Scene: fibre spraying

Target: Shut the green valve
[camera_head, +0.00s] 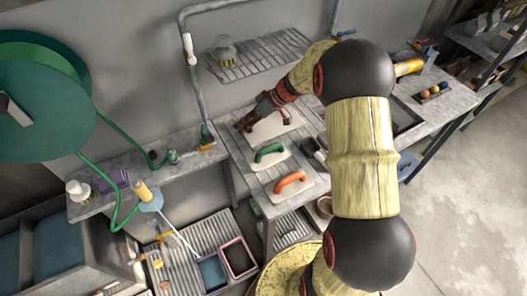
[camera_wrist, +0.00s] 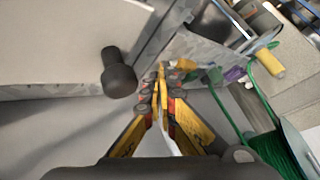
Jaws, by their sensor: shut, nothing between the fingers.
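A small green part (camera_head: 206,131), which looks like the green valve, sits at the lower end of the grey wall pipe, at the back of the narrow shelf. Its handle position is too small to tell. My gripper (camera_head: 241,125) is to its right, over the left back of the workbench, apart from it in the picture. In the wrist view my gripper (camera_wrist: 160,80) has its fingers together, shut and empty. A small green thing (camera_wrist: 214,74) shows just right of the fingertips; I cannot tell whether it is the same valve.
A green hose reel (camera_head: 40,110) stands at the left, its hose (camera_head: 119,140) running to the shelf. A green-handled trowel (camera_head: 270,151) and an orange-handled one (camera_head: 291,181) lie on the workbench. A wire rack (camera_head: 258,57) is on the wall. A dark knob (camera_wrist: 118,75) is left of the fingers.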

